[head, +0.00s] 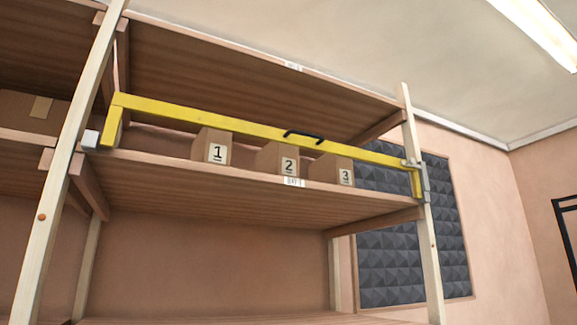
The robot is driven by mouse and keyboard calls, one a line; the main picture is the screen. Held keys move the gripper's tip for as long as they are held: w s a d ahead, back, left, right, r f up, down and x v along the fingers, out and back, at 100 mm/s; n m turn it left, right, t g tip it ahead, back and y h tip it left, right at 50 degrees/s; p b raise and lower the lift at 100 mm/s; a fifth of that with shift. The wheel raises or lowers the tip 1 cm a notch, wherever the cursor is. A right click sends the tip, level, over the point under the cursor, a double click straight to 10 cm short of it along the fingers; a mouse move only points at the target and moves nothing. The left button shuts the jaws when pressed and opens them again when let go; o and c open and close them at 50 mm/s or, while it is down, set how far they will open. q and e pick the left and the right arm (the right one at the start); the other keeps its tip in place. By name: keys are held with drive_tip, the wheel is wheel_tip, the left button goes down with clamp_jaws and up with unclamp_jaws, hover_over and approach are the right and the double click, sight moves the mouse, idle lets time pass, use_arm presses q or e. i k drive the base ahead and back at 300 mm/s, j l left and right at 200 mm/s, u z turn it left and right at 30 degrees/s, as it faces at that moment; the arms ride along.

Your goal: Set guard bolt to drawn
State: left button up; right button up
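A yellow guard bar (240,125) runs across the front of an upper shelf, with a short black handle (304,136) near its middle. At its right end, a grey metal bolt (416,167) sits by the right wooden post; I cannot tell from this view whether it is shot or drawn. At the left end, the bar's yellow leg (111,127) stands near a small pale block (90,139) by the left post. Neither of my grippers is in view.
Boxes numbered 1 (217,152), 2 (289,165) and 3 (346,175) stand on the shelf (250,195) behind the bar. Dark foam panels (395,255) hang on the wall behind at right. The space right of the rack looks open.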

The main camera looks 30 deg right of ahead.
sight(411, 162)
drive_tip(key=z, duration=1.65)
drive_tip(key=i+j, duration=0.1)
drive_tip(key=i, duration=1.25)
drive_tip(key=z, duration=1.2)
